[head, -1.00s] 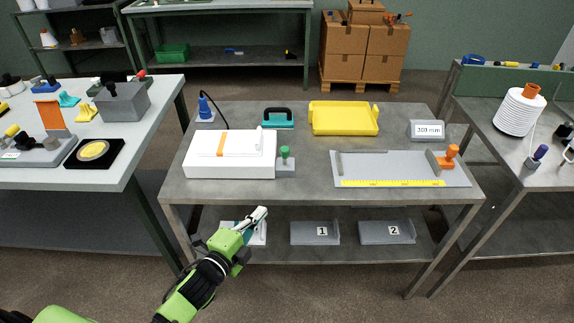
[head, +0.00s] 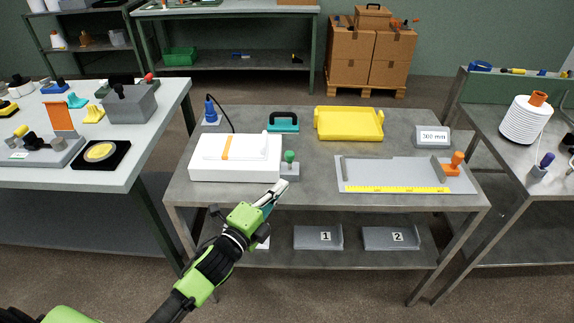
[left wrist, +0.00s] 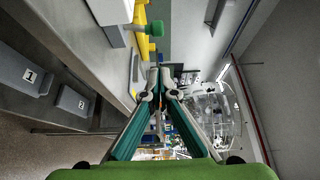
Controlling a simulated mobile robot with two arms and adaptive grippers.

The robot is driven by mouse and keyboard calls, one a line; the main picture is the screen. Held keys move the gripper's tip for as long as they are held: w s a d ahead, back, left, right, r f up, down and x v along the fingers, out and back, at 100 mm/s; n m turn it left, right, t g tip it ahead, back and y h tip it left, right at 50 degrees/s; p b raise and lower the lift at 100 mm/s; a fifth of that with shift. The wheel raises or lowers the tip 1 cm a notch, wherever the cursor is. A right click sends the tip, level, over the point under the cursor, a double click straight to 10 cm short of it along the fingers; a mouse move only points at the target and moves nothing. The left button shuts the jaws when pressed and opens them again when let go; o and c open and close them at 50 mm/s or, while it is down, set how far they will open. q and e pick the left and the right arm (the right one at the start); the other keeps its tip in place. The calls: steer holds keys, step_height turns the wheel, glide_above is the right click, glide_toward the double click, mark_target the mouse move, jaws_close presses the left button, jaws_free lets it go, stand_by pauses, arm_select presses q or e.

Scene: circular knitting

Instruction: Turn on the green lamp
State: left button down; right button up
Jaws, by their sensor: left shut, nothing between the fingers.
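No other green lamp-like thing is clear to me. The green knob shows at the top of the left wrist view (left wrist: 155,28), beside the finger line. My left gripper (head: 283,184) is shut and empty, its tips just below and in front of the grey block in the head view. Whether the tips touch the block cannot be told. The shut fingertips show in the left wrist view (left wrist: 160,72). My right gripper is not in view.
The white box (head: 235,160) is left of the knob. A grey plate with a yellow ruler (head: 395,189) and an orange knob (head: 456,160) lies right. A yellow tray (head: 348,124) stands behind. Numbered grey bins (head: 318,238) are on the lower shelf.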

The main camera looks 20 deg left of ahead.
mark_target(290, 163)
arm_select(q)
steer(key=x, duration=0.6)
steer(key=shift+r+p, duration=0.15)
steer(key=shift+p, duration=0.15)
steer(key=shift+w+a, duration=0.75)
steer(key=shift+w, duration=0.2)
steer(key=shift+w+a+p, duration=0.35)
steer(key=shift+w, duration=0.2)
